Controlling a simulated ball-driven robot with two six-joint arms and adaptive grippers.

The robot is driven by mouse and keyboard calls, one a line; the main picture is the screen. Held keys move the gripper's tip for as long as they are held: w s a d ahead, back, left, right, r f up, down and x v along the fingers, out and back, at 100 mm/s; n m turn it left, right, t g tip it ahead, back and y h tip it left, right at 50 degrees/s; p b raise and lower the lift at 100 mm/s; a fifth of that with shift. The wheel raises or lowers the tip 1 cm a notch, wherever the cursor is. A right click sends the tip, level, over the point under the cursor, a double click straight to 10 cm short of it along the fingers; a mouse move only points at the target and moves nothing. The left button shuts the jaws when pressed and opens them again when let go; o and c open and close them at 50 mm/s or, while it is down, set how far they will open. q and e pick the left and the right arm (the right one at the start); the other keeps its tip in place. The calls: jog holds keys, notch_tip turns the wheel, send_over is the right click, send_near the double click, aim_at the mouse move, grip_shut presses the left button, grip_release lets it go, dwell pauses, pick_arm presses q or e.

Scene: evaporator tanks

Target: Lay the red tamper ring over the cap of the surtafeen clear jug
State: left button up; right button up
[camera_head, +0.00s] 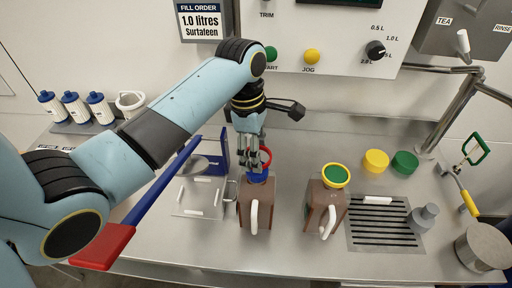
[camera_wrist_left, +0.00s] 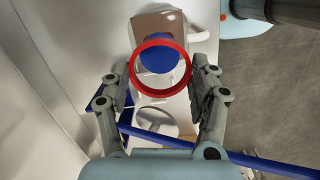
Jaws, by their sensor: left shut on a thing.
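The red tamper ring (camera_head: 266,157) is held between the fingers of my left gripper (camera_head: 251,152). In the left wrist view the ring (camera_wrist_left: 160,92) spans between the two fingers of that gripper (camera_wrist_left: 160,66). The blue cap (camera_wrist_left: 160,54) of a brown jug (camera_wrist_left: 152,20) shows through the ring. In the head view this jug (camera_head: 257,207) stands upright below the gripper, its blue cap (camera_head: 259,176) partly hidden. I cannot tell whether ring and cap touch. A second brown jug (camera_head: 318,205) has a green and yellow top (camera_head: 336,176). No jug label is readable. My right gripper is out of view.
A blue bar with a red end (camera_head: 105,246) slants up to a blue stand left of the nearer jug. White bottles (camera_head: 75,107) stand at the back left. Yellow (camera_head: 376,161) and green (camera_head: 405,163) caps, a drain grate (camera_head: 385,229) and a metal pot (camera_head: 481,247) are at right.

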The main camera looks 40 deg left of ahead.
pick_arm(q)
jog(key=shift+f, duration=0.25)
dwell(0.3)
jog(key=shift+f, duration=0.1)
jog(key=shift+f+b, duration=0.45)
jog(key=shift+f, duration=1.2)
jog(key=o, duration=0.8)
jog(key=shift+r+p, duration=0.5)
jog(key=shift+r, duration=3)
